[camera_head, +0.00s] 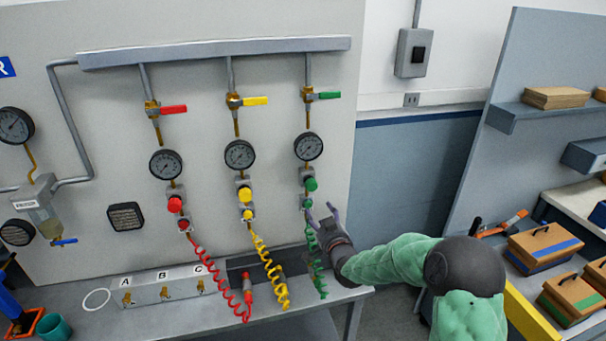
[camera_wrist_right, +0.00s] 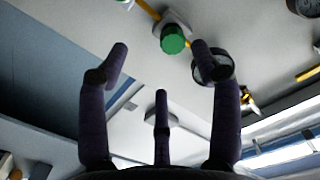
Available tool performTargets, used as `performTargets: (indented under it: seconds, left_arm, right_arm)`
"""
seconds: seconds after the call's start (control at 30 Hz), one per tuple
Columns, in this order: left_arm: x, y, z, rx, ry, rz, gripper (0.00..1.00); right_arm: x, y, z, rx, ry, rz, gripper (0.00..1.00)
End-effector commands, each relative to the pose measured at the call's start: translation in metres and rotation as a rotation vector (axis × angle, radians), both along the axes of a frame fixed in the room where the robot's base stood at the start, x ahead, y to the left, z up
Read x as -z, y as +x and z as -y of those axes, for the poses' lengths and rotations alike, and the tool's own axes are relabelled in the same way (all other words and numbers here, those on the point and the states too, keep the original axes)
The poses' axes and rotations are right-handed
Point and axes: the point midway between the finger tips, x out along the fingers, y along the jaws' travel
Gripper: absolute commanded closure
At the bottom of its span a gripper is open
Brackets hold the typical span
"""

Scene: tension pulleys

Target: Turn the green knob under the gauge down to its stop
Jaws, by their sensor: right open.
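The green knob (camera_head: 310,184) sticks out from the wall panel on the rightmost pipe line, below that line's round gauge (camera_head: 308,147). It also shows in the right wrist view (camera_wrist_right: 173,40) as a green disc beyond the fingers. My right gripper (camera_head: 322,212) is just below and to the right of the knob in the head view, pointing up toward it. In the wrist view its fingers are spread with nothing between them, and I see no contact with the knob. The left gripper is not in view.
A green coiled hose (camera_head: 317,265) hangs below the knob beside my right gripper. Red (camera_head: 175,204) and yellow (camera_head: 245,195) knobs sit on the lines to the left. A shelf unit (camera_head: 535,110) stands at the right. The workbench (camera_head: 190,315) runs below the panel.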

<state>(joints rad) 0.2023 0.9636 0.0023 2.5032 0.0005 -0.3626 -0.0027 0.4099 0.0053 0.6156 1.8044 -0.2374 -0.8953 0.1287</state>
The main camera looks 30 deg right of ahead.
Motion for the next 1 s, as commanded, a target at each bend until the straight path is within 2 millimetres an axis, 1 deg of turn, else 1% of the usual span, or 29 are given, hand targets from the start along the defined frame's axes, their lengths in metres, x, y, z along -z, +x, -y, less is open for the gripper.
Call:
performTargets:
  seconds: [0.03, 0.1, 0.17, 0.27, 0.37, 0.6, 0.8, 1.0]
  left_arm:
    - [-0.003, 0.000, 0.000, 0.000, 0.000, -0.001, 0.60]
    - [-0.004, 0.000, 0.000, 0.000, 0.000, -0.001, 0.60]
    - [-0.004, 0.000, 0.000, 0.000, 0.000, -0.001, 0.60]
    - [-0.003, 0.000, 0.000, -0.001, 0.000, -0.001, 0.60]
    - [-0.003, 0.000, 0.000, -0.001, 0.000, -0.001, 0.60]
    - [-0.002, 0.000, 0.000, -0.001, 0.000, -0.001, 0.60]
    - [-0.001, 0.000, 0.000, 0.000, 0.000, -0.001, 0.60]
    - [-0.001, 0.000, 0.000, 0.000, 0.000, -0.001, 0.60]
  right_arm:
    - [-0.013, -0.001, 0.005, 0.008, -0.010, 0.023, 0.35]
    - [-0.023, -0.001, 0.009, 0.014, -0.019, 0.043, 0.35]
    - [-0.026, 0.001, 0.011, 0.015, -0.021, 0.050, 0.35]
    - [-0.025, 0.008, 0.013, 0.015, -0.021, 0.050, 0.35]
    - [-0.024, 0.020, 0.015, 0.015, -0.020, 0.051, 0.35]
    - [-0.024, 0.059, 0.024, 0.013, -0.021, 0.049, 0.35]
    - [-0.024, 0.086, 0.031, 0.015, -0.021, 0.049, 0.35]
    - [-0.025, 0.101, 0.034, 0.014, -0.021, 0.049, 0.35]
